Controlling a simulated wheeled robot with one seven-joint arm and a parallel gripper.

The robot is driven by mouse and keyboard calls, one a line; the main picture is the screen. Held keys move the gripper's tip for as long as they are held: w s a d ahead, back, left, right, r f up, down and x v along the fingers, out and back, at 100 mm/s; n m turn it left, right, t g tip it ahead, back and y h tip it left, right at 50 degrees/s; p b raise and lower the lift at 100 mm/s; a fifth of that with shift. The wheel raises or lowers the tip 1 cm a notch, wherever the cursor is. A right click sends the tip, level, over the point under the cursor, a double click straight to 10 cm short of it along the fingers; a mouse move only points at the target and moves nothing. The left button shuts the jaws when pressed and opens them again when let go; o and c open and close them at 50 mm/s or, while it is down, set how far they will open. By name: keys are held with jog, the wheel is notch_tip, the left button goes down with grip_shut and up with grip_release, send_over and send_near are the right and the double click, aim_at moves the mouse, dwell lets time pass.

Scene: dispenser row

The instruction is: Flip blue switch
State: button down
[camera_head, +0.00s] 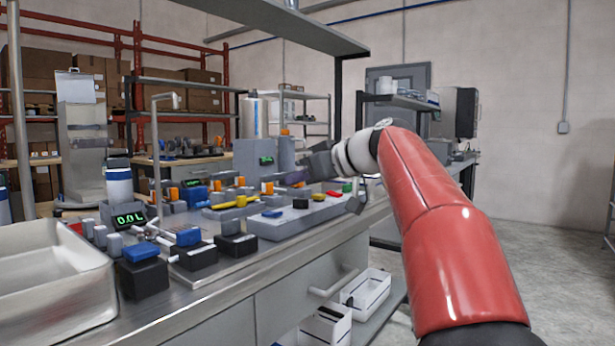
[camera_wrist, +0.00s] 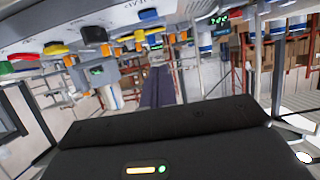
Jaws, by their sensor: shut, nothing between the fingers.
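Several blue parts show in the head view, and I cannot tell which is the task's switch. A small blue switch (camera_head: 272,213) sits on the front left of a light grey panel (camera_head: 318,219). A blue rocker (camera_head: 141,251) tops a black box near the steel basin, and another blue rocker (camera_head: 188,237) tops a box behind it. My gripper (camera_head: 296,178) is above the back of the panel, apart from the blue switch. Its narrow dark fingers (camera_wrist: 157,88) are together and empty in the wrist view. That view is upside down, with a blue part (camera_wrist: 149,14) near its top.
Red (camera_head: 333,193) and green (camera_head: 347,188) parts and a black block (camera_head: 300,203) share the panel. A steel basin (camera_head: 55,280) fills the left front. A digital display (camera_head: 130,219) reads 0.0L. An overhead shelf (camera_head: 285,25) spans the bench.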

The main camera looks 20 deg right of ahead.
send_over(283, 220)
jog(key=shift+w+a+f+p, duration=0.2)
jog(key=shift+w+f, duration=0.05)
jog(key=shift+f, duration=0.25)
jog(key=shift+w+a+f+p, duration=0.15)
jog(key=shift+w+f, duration=0.05)
jog(key=shift+f, duration=0.3)
jog(key=f, duration=0.1)
jog(key=f+b, duration=0.1)
jog(key=shift+s+d+f, duration=0.25)
jog(key=shift+s+f, duration=0.05)
jog(key=shift+f, duration=0.65)
jog(key=shift+f, duration=0.1)
jog(key=shift+s+d+f+b, duration=0.1)
jog(key=shift+f+b, duration=0.2)
jog(key=shift+b, duration=0.4)
jog(key=shift+r, duration=0.1)
jog(key=shift+r+p, duration=0.4)
jog(key=shift+r, duration=0.3)
